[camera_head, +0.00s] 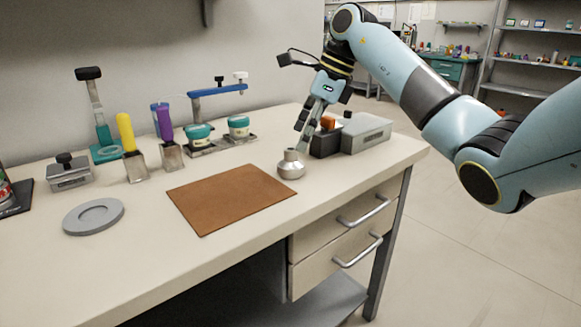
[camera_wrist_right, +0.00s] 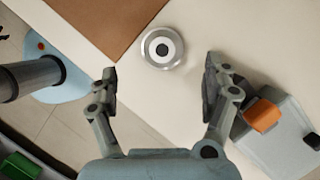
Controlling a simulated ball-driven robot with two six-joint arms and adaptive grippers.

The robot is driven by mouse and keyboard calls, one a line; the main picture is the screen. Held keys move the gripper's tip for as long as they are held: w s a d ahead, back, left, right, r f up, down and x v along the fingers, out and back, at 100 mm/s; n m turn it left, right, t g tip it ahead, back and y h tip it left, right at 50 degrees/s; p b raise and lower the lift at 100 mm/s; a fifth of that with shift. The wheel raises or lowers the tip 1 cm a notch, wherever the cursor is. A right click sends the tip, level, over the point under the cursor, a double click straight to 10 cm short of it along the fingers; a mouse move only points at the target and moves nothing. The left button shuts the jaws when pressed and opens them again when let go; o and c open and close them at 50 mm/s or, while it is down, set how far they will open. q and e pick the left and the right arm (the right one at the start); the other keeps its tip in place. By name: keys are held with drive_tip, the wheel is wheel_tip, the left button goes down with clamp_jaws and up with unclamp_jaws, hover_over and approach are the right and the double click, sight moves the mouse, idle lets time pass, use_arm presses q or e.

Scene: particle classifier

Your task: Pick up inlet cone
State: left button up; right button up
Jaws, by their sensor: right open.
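The inlet cone (camera_head: 291,165) is a small silver piece with a narrow top, upright on the bench just right of the brown mat. In the right wrist view the inlet cone (camera_wrist_right: 162,48) shows from above as a round metal ring with a dark centre, beyond the fingertips and between their lines. My right gripper (camera_head: 304,134) is above and slightly right of the cone, pointing down. In the right wrist view my right gripper (camera_wrist_right: 160,80) is open with nothing between its fingers. My left gripper is not in view.
A brown mat (camera_head: 230,198) lies left of the cone. A dark bin with an orange item (camera_head: 327,122) and a grey box (camera_head: 366,132) stand close behind and right of the gripper. A grey ring disc (camera_head: 93,216) and several tools stand further left. The front bench top is clear.

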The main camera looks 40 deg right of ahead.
sight(291, 159)
drive_tip(key=x, duration=0.4)
drive_tip(key=b+x, duration=0.1)
drive_tip(key=x, duration=0.2)
drive_tip(key=shift+w, duration=0.25)
drive_tip(key=shift+r, duration=0.15)
drive_tip(key=c, duration=1.4)
